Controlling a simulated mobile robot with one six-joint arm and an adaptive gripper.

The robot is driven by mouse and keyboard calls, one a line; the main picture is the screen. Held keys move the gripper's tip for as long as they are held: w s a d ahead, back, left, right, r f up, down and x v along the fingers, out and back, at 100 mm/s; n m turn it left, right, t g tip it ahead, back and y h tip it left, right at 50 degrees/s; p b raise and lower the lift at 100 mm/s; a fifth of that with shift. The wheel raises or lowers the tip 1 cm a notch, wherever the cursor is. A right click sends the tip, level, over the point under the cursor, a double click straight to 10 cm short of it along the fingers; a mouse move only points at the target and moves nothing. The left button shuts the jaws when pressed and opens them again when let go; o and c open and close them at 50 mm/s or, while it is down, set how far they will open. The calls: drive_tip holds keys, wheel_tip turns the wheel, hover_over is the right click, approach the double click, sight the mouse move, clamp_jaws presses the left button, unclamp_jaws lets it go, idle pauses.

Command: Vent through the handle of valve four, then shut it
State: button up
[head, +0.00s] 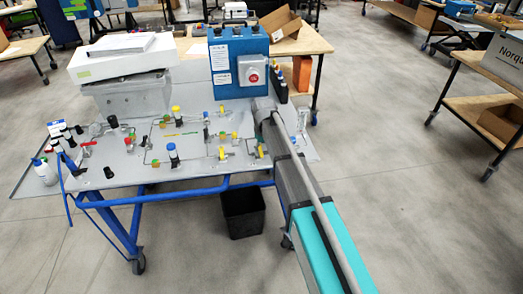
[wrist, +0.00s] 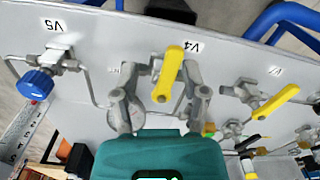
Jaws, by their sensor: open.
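Valve four's yellow handle (wrist: 168,74) shows in the wrist view beside the printed label V4 (wrist: 192,48). Its long side runs roughly up and down in the picture. My gripper (wrist: 160,103) is open, with one finger on each side of the handle's lower end. Gaps show between the fingers and the handle, and I cannot tell how far the fingertips reach down to it. In the head view my arm covers part of the panel's right side, and I cannot make out the gripper there.
Valve V5 with a blue knob (wrist: 36,83) is to the left; another yellow handle (wrist: 276,102) is to the right. Thin tubing runs between the valves. A blue box with a red button (head: 239,64) stands behind the panel (head: 120,175). A black bin (head: 243,213) stands below.

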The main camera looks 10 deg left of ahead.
drive_tip(key=n, duration=0.2)
drive_tip(key=w+d+n, duration=0.1)
drive_tip(key=n, duration=0.1)
drive_tip(key=shift+d, duration=0.1)
drive_tip(key=n, duration=0.2)
drive_tip(key=w+n, duration=0.1)
drive_tip(key=n, duration=0.2)
drive_tip(key=shift+w+d+n, duration=0.3)
drive_tip(key=shift+w+d, duration=0.05)
drive_tip(key=shift+w, duration=0.05)
wheel_tip(320, 180, up, 14)
drive_tip(key=p, duration=1.4)
drive_tip(key=s+d+f+m+b, duration=0.5)
drive_tip(key=s+d+m, duration=0.2)
drive_tip(key=s+d, duration=0.4)
drive_tip(key=s+d+f+m+b, duration=0.5)
drive_tip(key=s+d+m, duration=0.2)
drive_tip(key=s+d, duration=0.3)
drive_tip(key=s, duration=0.2)
drive_tip(key=shift+s+d+f+m, duration=0.15)
drive_tip(key=shift+s+d+m, duration=0.15)
drive_tip(key=shift+d, duration=0.05)
